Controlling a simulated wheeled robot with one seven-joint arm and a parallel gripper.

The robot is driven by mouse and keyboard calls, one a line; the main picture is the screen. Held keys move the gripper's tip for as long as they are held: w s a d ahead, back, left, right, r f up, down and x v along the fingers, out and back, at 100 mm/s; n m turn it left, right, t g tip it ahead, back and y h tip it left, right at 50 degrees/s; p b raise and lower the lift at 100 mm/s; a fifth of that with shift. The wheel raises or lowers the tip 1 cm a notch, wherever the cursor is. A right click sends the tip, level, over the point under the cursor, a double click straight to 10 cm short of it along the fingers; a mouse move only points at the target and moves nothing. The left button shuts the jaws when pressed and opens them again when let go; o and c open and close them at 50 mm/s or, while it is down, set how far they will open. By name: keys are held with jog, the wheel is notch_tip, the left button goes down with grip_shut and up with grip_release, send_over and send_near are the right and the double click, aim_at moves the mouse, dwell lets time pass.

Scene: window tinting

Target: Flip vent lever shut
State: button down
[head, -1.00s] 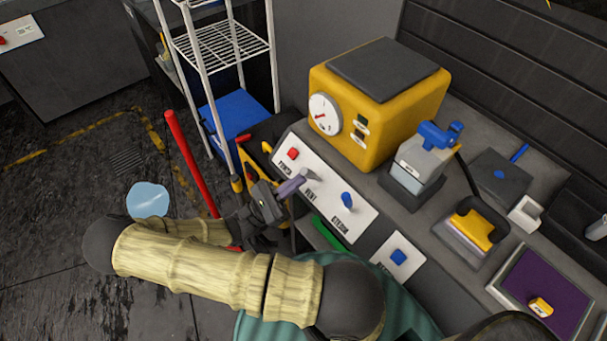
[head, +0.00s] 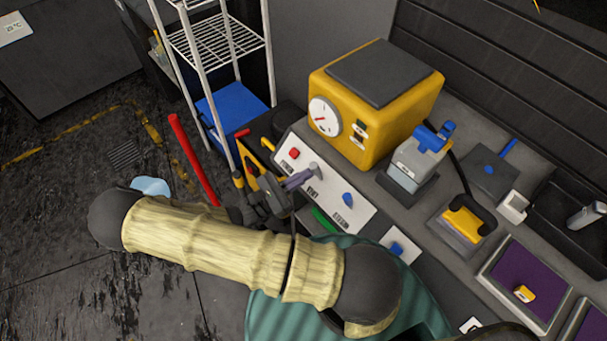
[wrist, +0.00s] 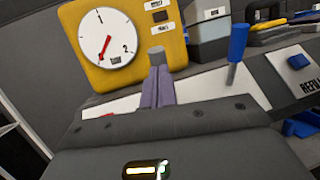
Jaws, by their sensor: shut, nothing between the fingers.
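The white control panel (head: 328,191) on the bench front holds a red button (head: 293,153), the grey vent lever (head: 314,168) and a blue lever (head: 348,199). My gripper (head: 298,180) is shut and empty, its purple-grey fingers at the vent lever from the lower left. In the wrist view, the shut fingers (wrist: 158,88) point at the vent lever's grey tip (wrist: 157,53), just beyond them. Whether they touch it I cannot tell. The fingers hide the lever's lower part there. The blue lever (wrist: 236,50) stands to the right.
A yellow machine (head: 375,105) with a round dial (head: 324,116) stands behind the panel. A steam bottle-like tool (head: 418,158) and a yellow-handled tool (head: 462,222) sit to the right. A white wire rack (head: 215,45) and red pole (head: 193,160) are at left.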

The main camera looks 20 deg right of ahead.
dwell(0.4)
jog(key=b+v, duration=0.4)
jog(key=v, duration=1)
jog(key=shift+f, duration=0.3)
jog(key=shift+d, duration=0.1)
jog(key=s+d+r+m+g+y+p, duration=0.1)
jog(key=s+d+r+m+g+y, duration=0.1)
jog(key=d+m+g+y, duration=0.3)
jog(key=s+d+r+m+g+y+p, duration=0.15)
jog(key=m+y, duration=0.25)
jog(key=y, duration=0.4)
notch_tip(320, 180, up, 13)
jog(key=w+d+m+t+y, duration=0.2)
jog(key=m+t+y, duration=0.5)
jog(key=m+y, duration=0.1)
jog(key=shift+m+t+p, duration=0.35)
jog(key=shift+m+p, duration=0.1)
jog(key=shift+m, duration=0.05)
